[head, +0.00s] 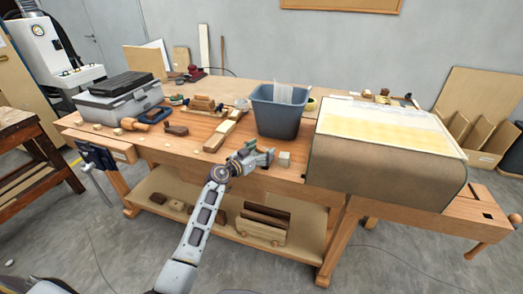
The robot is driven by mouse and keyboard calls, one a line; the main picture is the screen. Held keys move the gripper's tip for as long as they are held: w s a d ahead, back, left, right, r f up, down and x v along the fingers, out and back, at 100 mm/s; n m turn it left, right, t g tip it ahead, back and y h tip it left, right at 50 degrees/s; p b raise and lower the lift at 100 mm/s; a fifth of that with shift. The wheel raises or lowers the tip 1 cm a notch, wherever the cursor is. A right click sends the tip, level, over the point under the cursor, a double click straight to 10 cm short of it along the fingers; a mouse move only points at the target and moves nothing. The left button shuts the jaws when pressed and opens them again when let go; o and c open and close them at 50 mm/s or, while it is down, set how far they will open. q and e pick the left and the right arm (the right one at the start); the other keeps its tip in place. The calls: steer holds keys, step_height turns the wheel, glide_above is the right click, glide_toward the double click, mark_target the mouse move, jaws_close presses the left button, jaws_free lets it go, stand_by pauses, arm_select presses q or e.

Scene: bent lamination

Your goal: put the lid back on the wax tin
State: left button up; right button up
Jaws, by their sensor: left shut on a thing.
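My left gripper (264,157) is over the front edge of the workbench (225,142), below the blue-grey bin. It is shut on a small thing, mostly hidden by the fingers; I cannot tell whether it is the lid. A small pale grey-green block-like thing (284,159) stands just right of the fingertips; I cannot tell whether they touch. I cannot pick out the wax tin for sure. A small round yellowish thing (311,104) shows partly behind the bin. My right gripper is not in view.
The blue-grey bin (277,117) stands behind my left gripper. A large box-like form with a pale sheet (385,130) fills the bench's right side. Wooden blocks (220,136), a plane (204,105) and a grey toolbox (123,105) lie to the left.

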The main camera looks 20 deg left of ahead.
arm_select(q)
steer(key=shift+f, duration=0.2)
stand_by(0.6)
steer(key=o, duration=0.9)
steer(key=shift+r+p, duration=3.55)
steer(key=shift+p, duration=2)
